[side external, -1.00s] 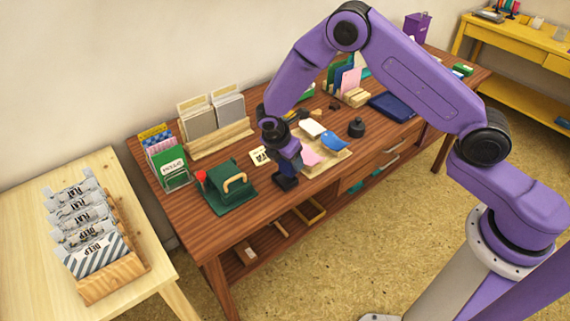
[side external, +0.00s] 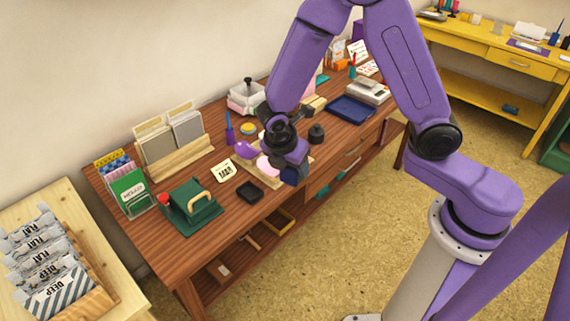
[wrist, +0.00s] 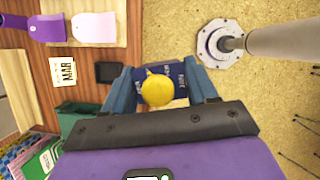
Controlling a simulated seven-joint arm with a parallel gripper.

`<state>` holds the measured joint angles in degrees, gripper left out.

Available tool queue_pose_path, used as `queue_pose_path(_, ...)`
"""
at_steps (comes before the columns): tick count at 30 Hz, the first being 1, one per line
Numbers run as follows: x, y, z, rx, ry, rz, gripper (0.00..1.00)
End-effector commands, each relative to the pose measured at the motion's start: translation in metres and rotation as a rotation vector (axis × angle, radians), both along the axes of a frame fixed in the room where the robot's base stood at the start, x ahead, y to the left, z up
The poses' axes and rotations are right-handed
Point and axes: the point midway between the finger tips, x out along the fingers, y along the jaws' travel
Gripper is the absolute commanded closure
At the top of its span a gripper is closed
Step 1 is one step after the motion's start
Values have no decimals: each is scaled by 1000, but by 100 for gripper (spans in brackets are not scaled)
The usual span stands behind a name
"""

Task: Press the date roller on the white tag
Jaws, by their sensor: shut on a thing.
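My gripper (wrist: 160,78) is shut on the date roller (wrist: 157,92), a navy block with pale lettering and a round yellow knob, held between its blue fingers. In the side view my gripper (side external: 290,168) hangs above the desk's front edge, right of the black inkpad (side external: 249,191). The inkpad also shows uncovered in the wrist view (wrist: 108,73). A pale pink-white tag (wrist: 93,28) and a purple tag (wrist: 46,28) lie on a wooden tray (wrist: 118,15). Whether the pale one is the white tag I cannot tell. My wrist partly hides the tray in the side view.
A MAR card (side external: 223,171) lies left of the inkpad. A green press (side external: 190,207) and card holders stand farther left. A black bottle (side external: 316,133) and a blue tray (side external: 350,110) are to the right. Floor shows below the roller in the wrist view.

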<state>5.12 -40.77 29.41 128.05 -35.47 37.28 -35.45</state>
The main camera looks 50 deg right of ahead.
Motion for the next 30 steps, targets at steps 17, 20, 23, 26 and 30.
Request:
queue_pose_path(17,1,0,0,0,0,0,73)
queue_pose_path(20,7,0,-1,1,1,-1,73)
queue_pose_path(23,25,-2,-3,4,0,-4,73)
queue_pose_path(26,53,-6,-6,8,-1,-6,73)
queue_pose_path(30,100,-21,-11,14,-1,-8,73)
